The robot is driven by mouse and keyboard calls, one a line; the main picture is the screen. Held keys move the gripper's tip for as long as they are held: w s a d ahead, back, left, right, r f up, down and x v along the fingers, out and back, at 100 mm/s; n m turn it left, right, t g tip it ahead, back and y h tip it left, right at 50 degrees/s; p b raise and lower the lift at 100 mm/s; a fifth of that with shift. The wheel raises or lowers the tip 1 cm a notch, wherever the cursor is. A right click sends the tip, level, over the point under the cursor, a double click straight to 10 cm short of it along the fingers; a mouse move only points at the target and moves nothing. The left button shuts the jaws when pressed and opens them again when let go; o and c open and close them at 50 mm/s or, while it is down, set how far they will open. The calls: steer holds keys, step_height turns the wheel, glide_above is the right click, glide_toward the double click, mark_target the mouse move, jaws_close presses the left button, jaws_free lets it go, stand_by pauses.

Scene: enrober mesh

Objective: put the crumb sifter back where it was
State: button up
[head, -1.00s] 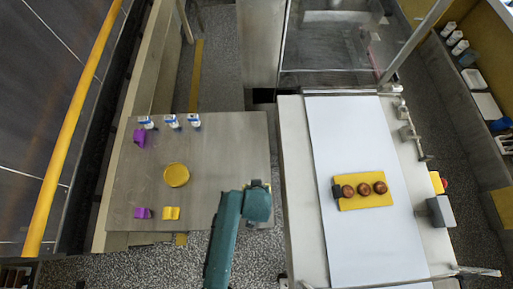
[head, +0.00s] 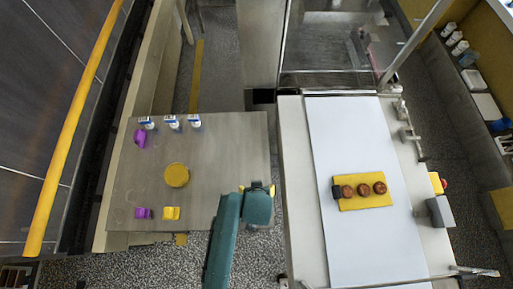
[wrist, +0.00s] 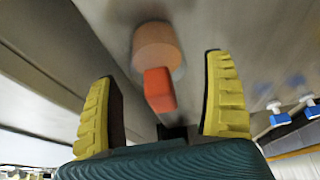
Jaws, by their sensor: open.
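In the wrist view a copper-coloured round body (wrist: 157,46) with an orange-red block-like handle (wrist: 159,90) shows ahead of my gripper; I take it to be the crumb sifter. My gripper (wrist: 166,85) is open, with one yellow ridged finger on each side of the handle. I cannot tell whether either finger touches it. In the head view my gripper (head: 262,188) is over the right edge of the grey table (head: 225,150), mostly covered by my own arm. The sifter is not visible there.
On the table stand several white-and-blue bottles (head: 171,121), purple pieces (head: 140,138), a yellow disc (head: 177,175) and a yellow piece (head: 171,213). On the white belt (head: 370,245) to the right lies a yellow board (head: 347,204) with three brown round pieces.

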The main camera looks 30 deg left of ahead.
steer(key=v, duration=0.9)
steer(key=shift+r+p, duration=0.35)
steer(key=shift+p, duration=0.1)
